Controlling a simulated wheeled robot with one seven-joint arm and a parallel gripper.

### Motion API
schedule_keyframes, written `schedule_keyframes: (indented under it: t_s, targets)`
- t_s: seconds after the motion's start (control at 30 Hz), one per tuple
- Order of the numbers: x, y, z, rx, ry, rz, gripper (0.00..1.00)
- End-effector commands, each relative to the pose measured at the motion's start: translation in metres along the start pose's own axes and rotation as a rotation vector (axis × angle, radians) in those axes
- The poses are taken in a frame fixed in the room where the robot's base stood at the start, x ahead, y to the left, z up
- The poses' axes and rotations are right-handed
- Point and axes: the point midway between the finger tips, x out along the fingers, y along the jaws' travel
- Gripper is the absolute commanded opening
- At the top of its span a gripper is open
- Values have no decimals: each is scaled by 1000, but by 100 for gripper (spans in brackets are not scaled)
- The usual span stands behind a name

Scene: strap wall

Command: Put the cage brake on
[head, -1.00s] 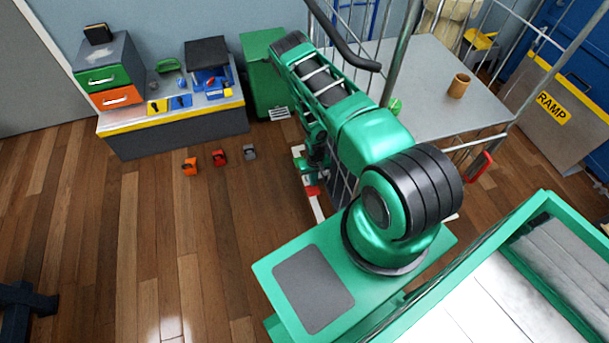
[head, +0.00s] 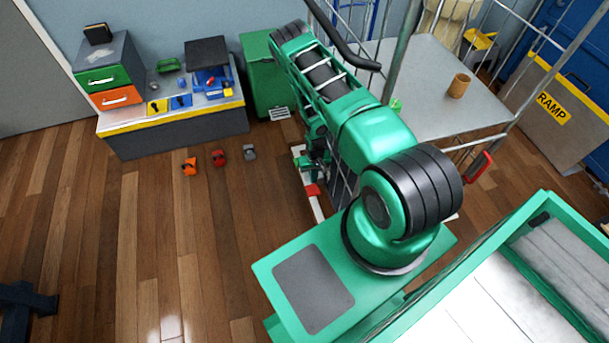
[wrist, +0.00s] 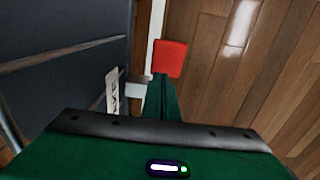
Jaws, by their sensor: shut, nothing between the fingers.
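The wire cage has a grey deck (head: 425,85) and metal bars, and stands behind my arm. A red pedal-like piece (head: 312,190), likely the brake, sits low on a pale bar at the cage's near-left side. In the wrist view the red piece (wrist: 171,58) lies just beyond my fingertips beside the pale bar. Whether it is pressed down cannot be told. My gripper (wrist: 161,88) is shut and empty, pointing at the red piece; contact is unclear. In the head view it is partly hidden by my arm. A white label with dark marks (wrist: 112,92) is left of the fingers.
A red handle (head: 481,166) hangs at the cage's right side. A ramp board (head: 550,108) leans at the right. A workbench (head: 170,135) with drawers stands back left. Several small clamp-like items, one orange (head: 190,166), lie on the floor. The wooden floor at left is mostly open.

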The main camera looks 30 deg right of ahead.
Motion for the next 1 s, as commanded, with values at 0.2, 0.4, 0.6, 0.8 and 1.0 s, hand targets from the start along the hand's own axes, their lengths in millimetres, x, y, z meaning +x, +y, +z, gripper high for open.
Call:
schedule_keyframes:
  t_s: [0.2,0.4,0.6,0.8,1.0]
  targets:
    - [-16,0,0,1,1,0,0]
    - [-29,0,0,1,0,0,0]
    - [-38,0,0,0,1,0,0]
    - [-39,0,0,0,0,0,0]
    - [-39,0,0,0,0,0,0]
